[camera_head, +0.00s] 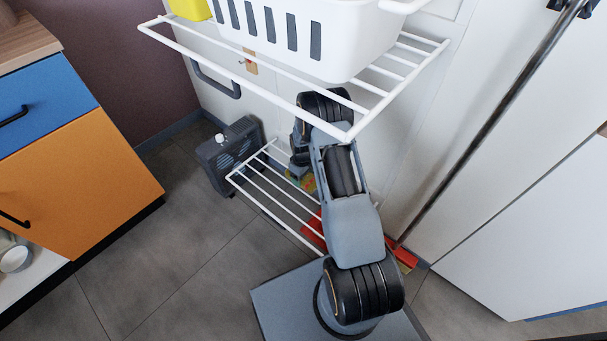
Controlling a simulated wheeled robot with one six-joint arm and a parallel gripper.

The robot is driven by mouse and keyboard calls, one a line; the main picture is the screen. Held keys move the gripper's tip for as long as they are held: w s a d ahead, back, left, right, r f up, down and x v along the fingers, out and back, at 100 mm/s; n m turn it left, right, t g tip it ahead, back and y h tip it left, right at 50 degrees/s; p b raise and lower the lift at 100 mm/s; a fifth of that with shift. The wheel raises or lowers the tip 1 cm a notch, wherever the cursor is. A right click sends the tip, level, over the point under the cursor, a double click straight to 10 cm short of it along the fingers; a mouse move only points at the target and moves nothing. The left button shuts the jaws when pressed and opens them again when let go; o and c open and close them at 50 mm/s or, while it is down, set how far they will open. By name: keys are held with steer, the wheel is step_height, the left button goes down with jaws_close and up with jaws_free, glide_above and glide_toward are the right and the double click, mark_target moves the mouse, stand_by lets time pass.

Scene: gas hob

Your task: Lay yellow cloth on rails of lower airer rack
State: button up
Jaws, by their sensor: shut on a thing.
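The lower airer rack (273,194) is a low white rack with parallel rails, beside the white panel and behind my arm. My gripper (299,172) is small in view and points down at the far part of this rack, partly hidden by my own arm. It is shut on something. The fingertips are not clearly visible.
The upper white rack (227,48) carries a white basket (300,35) and a bright yellow item (188,8) above my arm. A dark grey box-like unit (228,155) stands left of the lower rack. Red material (312,232) shows low down. Open floor (180,240) lies left.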

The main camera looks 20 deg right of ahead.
steer(key=shift+f, duration=0.6)
steer(key=shift+f+b, duration=0.55)
steer(key=shift+b, duration=0.1)
steer(key=o, duration=1.1)
steer(key=shift+r, duration=0.1)
